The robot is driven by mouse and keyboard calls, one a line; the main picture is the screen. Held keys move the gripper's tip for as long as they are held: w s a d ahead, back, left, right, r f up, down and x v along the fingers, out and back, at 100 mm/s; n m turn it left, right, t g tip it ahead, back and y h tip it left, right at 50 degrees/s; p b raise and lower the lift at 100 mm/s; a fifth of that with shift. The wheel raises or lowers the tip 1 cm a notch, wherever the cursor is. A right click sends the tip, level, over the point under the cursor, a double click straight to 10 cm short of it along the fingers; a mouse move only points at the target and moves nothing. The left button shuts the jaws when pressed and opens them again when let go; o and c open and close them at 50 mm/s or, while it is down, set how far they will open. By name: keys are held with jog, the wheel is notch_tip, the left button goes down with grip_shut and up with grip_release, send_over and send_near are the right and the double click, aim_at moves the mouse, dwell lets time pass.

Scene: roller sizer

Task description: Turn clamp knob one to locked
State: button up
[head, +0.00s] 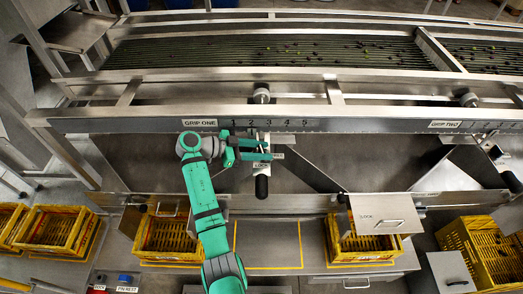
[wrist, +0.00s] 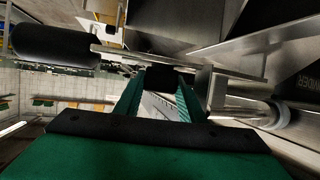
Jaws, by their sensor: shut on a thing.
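My gripper (head: 262,149) reaches in from the left, just below the GRIP ONE scale in the head view. In the wrist view its two green fingers (wrist: 160,92) are closed around a small black part, which I take to be clamp knob one (wrist: 161,76). In the head view the fingers mostly hide this knob. A LOCK label (head: 262,165) sits just below the fingers, and another small label (head: 278,155) is partly visible to their right. I cannot read the knob's angle.
A black handle (head: 262,187) hangs just below the gripper and shows large at upper left in the wrist view (wrist: 52,45). The numbered rail (head: 350,125) runs above. Yellow crates (head: 165,255) stand below. Metal panels flank the gripper.

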jog(key=o, duration=1)
jog(key=shift+f, duration=0.15)
jog(key=shift+o, duration=0.2)
jog(key=v, duration=1)
jog(key=shift+s+a+r, duration=0.15)
jog(key=shift+a+r, duration=0.05)
jog(key=shift+a, duration=0.1)
